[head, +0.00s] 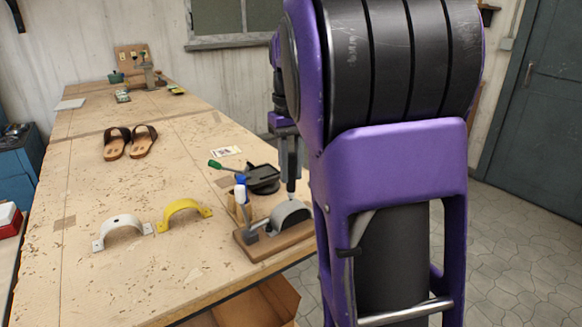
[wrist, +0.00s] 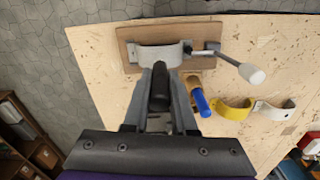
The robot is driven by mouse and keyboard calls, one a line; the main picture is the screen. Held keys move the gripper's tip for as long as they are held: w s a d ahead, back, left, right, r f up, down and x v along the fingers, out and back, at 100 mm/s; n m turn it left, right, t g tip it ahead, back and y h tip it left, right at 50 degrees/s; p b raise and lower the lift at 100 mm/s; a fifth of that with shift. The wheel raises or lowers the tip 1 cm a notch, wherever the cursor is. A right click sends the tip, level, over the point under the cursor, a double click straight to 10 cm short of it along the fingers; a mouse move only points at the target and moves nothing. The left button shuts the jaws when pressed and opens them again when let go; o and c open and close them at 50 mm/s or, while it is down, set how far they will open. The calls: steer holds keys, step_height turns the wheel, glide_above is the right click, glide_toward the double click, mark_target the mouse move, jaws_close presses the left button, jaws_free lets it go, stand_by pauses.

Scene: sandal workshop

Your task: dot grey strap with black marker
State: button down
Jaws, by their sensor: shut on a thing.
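The grey strap (head: 290,214) is arched over a form on a wooden base (head: 262,243) at the bench's near right edge. It also shows in the wrist view (wrist: 150,54). My gripper (head: 291,178) is above the strap, shut on the black marker (wrist: 159,92), which points down at it. The marker's tip is close to the strap's top; I cannot tell whether it touches. No dot is visible on the part of the strap I can see. A lever with a white knob (wrist: 251,74) stands at the strap's side.
A blue marker (wrist: 202,103) stands in a wooden holder beside the base. A black tool with a green handle (head: 215,164) lies behind. A yellow strap (head: 184,207), a white strap (head: 122,222) and brown sandals (head: 130,141) lie left.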

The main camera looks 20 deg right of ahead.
mark_target(290, 153)
steer(key=shift+f+b, duration=0.35)
steer(key=shift+f, duration=0.25)
stand_by(0.9)
steer(key=shift+r, duration=0.1)
step_height(290, 153, up, 7)
steer(key=p, duration=0.7)
stand_by(0.5)
